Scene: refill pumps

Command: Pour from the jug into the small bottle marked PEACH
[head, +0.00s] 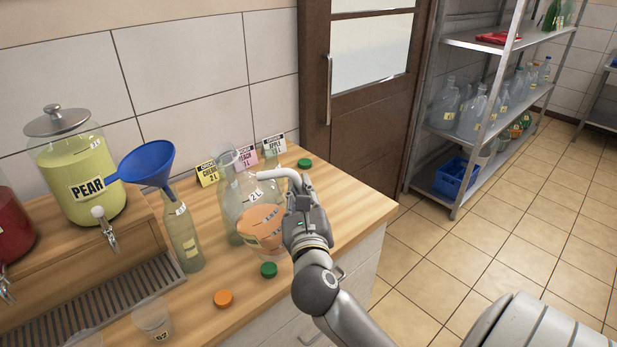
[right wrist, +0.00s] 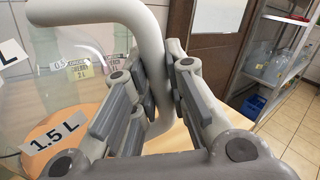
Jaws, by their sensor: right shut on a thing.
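The clear jug (head: 232,202) has a white handle (head: 268,175) and a "2 L" mark, with orange liquid in its lower part. It looks about upright; I cannot tell whether its base touches the counter. My right gripper (head: 296,192) is shut on the handle, which passes between its fingers in the right wrist view (right wrist: 150,60). There the liquid lies near the jug's "1.5 L" mark (right wrist: 55,138). A pink PEACH card (head: 247,157) stands behind the jug. A blue funnel (head: 147,163) sits in a small clear bottle (head: 184,235) left of the jug; its label is unreadable. My left gripper is out of view.
Yellow (head: 207,173) and white (head: 274,146) cards flank the pink one. Green caps (head: 268,269) and an orange cap (head: 223,298) lie on the wooden counter (head: 355,203). The PEAR dispenser (head: 75,165) stands at left above a drip grate. A clear cup (head: 152,318) stands in front.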

